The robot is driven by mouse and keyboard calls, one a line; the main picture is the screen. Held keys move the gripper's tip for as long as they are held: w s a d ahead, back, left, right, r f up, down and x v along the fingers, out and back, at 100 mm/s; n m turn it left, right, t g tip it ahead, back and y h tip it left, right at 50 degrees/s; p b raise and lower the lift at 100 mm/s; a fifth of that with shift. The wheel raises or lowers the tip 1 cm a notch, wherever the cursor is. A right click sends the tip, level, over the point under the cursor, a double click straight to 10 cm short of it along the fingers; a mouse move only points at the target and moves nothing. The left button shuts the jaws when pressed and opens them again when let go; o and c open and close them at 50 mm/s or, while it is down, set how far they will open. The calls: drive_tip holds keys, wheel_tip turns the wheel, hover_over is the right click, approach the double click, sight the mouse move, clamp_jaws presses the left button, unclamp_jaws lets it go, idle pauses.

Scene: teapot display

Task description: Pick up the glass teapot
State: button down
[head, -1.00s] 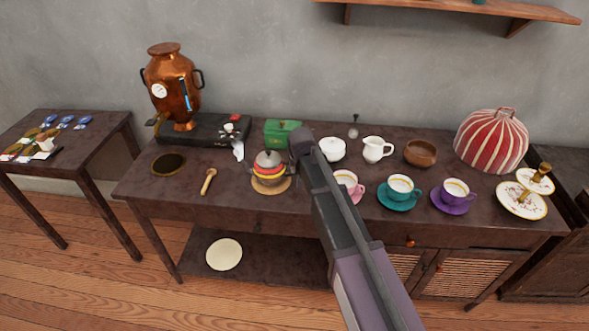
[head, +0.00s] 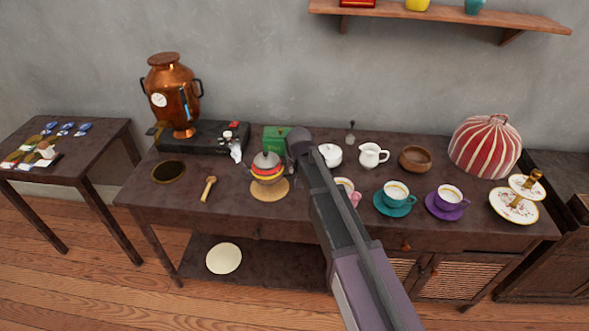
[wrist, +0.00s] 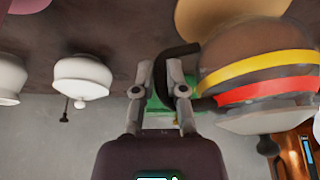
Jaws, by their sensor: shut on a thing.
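The glass teapot (head: 267,171), with a grey lid and yellow and red bands, is just above a round tan mat (head: 270,193) on the dark sideboard. It looks upright in the head view. The wrist view is upside down and shows the teapot (wrist: 262,75) large at the right. There my gripper (wrist: 160,70) is shut on the teapot's dark handle (wrist: 172,54). In the head view my arm comes from the lower right and hides the fingers.
A green box (head: 274,138) stands behind the teapot. A white sugar bowl (head: 330,155), a white jug (head: 372,155) and cups on saucers are to the right. A wooden spoon (head: 208,188) lies to the left, near a copper samovar (head: 174,97).

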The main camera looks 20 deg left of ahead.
drive_tip(key=s+d+r+p, duration=0.1)
drive_tip(key=s+d, duration=1)
drive_tip(key=shift+r, duration=0.2)
idle(0.8)
drive_tip(key=shift+s+d, duration=0.1)
drive_tip(key=shift+s, duration=0.05)
drive_tip(key=shift+s, duration=0.25)
idle(1.1)
